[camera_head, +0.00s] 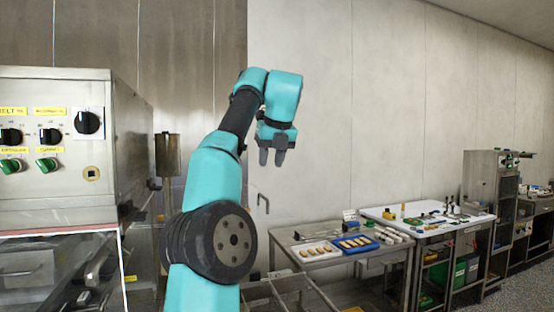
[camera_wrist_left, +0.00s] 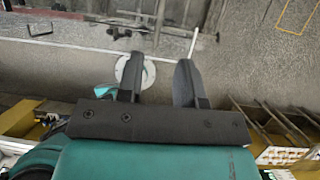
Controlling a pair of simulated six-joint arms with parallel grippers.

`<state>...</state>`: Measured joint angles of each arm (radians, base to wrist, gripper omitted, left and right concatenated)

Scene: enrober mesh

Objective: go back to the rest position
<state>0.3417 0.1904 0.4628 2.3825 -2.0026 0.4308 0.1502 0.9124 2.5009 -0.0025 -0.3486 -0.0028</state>
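My left arm, teal with dark joints, rises through the middle of the head view. Its left gripper (camera_head: 272,156) hangs fingers down in front of the pale wall, high and clear of the tables. In the left wrist view the two dark fingers of the left gripper (camera_wrist_left: 156,80) stand apart with nothing between them, above the grey floor. A round white and teal part shows partly behind the left finger there; I cannot tell what it is. My right gripper is not in either view.
A steel control cabinet (camera_head: 50,190) with knobs stands at the left. At the right are a steel table with a blue tray (camera_head: 374,243) and a white tray (camera_head: 299,254), then a white-topped bench (camera_head: 400,214) with small items. The air around the gripper is free.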

